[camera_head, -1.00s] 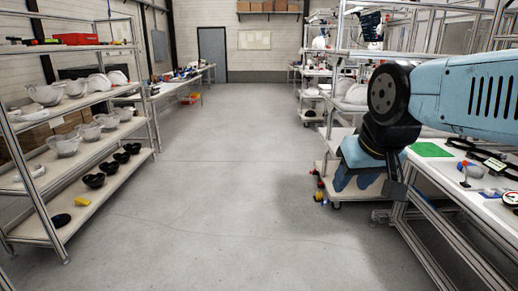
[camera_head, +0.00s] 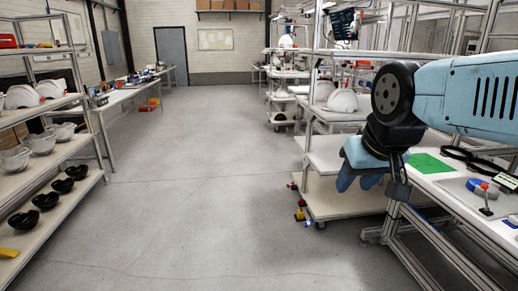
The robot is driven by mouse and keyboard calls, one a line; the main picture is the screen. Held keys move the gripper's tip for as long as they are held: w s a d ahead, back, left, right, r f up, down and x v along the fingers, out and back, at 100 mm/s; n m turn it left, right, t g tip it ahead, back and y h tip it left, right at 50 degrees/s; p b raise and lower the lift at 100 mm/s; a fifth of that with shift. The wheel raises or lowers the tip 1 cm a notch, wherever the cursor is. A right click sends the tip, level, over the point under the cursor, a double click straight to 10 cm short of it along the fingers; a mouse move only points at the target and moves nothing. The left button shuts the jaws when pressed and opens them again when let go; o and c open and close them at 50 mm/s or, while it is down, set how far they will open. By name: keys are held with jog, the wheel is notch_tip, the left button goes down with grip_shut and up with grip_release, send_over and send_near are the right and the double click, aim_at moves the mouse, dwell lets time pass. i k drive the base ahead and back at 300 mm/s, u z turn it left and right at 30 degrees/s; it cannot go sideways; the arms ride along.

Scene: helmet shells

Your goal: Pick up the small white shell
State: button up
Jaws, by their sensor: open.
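White shells stand in two places, and I cannot tell which is the small one. One white shell (camera_head: 343,101) sits on the upper shelf of a trolley (camera_head: 322,158) right of centre, with another white shell (camera_head: 322,90) beside it. More white shells, such as this one (camera_head: 49,88), sit on the left rack (camera_head: 78,98). My gripper (camera_head: 358,181) hangs at the right, pointing down, open, with blue fingers. It appears in front of the trolley, lower in the picture than the shells, and touches none of them. My wrist partly covers the trolley's right side.
A workbench (camera_head: 455,204) with a green mat (camera_head: 428,163) and tools stands at the right, close to my arm. Small coloured items (camera_head: 300,214) lie by the trolley's base. Black bowls (camera_head: 46,199) sit low on the left rack. The middle floor (camera_head: 205,200) is clear.

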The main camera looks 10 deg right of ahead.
aim_at(342, 99)
jog(key=z, duration=0.2)
jog(key=i, duration=1.05)
jog(key=z, duration=0.45)
jog(key=i, duration=1.15)
jog(key=z, duration=0.45)
jog(key=i, duration=0.95)
